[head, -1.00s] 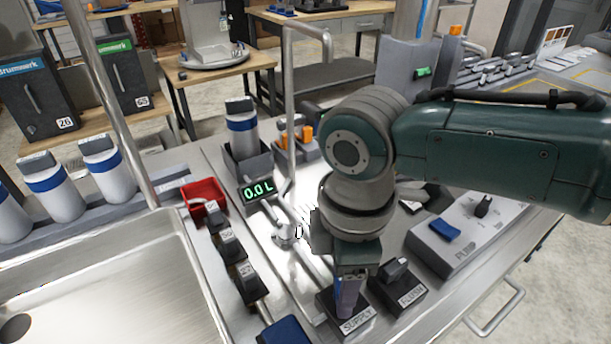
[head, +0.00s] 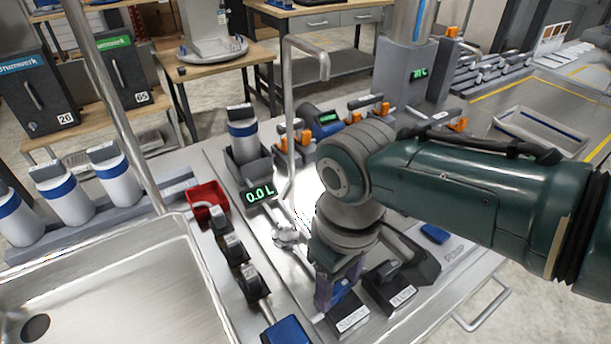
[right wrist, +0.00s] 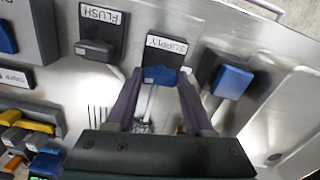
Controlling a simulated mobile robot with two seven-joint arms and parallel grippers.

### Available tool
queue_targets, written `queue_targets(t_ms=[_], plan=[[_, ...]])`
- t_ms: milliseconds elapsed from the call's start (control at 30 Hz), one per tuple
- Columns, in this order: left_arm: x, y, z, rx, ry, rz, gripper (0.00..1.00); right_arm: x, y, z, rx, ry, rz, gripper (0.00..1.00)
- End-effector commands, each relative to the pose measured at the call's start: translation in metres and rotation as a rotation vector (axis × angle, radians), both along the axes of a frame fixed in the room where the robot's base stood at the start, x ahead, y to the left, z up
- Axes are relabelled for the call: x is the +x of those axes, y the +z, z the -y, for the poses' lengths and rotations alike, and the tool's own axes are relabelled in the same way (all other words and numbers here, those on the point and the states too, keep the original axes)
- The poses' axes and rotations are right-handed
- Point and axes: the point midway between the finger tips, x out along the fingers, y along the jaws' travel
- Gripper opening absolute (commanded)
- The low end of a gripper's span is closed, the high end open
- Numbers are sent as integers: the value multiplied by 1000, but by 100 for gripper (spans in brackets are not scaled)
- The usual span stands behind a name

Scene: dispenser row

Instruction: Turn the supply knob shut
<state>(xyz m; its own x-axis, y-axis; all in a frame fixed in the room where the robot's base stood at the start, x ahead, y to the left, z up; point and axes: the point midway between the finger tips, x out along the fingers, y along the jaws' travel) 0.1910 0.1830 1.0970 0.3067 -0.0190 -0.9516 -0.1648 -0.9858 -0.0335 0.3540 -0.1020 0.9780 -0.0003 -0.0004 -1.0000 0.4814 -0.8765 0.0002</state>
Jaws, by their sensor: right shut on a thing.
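The supply knob (right wrist: 160,75) is blue and sits on a dark block labelled SUPPLY in the right wrist view. Its labelled block (head: 350,319) shows at the bottom of the head view, with the knob largely hidden by the gripper. My right gripper (head: 337,296) comes down on the knob from above. In the right wrist view its two purple fingers (right wrist: 159,82) lie on either side of the blue knob and are shut on it. My left gripper is not in view.
The black FLUSH knob (head: 388,283) stands close beside the supply block. A blue-handled part (right wrist: 233,82) is on the other side. A display (head: 259,194) reads 0.0 L. A tall bent pipe (head: 290,120) rises behind, and the sink (head: 120,255) lies left.

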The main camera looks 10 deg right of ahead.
Motion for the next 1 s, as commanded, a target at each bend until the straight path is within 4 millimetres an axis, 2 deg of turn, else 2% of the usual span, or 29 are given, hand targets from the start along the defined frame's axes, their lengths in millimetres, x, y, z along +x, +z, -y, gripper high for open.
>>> queue_targets(t_ms=[400,900,933,1000], plan=[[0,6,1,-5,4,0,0,0,1,-1,3,-156,-1,0],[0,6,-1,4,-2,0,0,0,1,-1,3,-173,-1,0],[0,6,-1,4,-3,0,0,0,1,-1,3,-173,-1,56],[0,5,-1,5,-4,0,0,0,1,-1,3,-172,-1,64]])
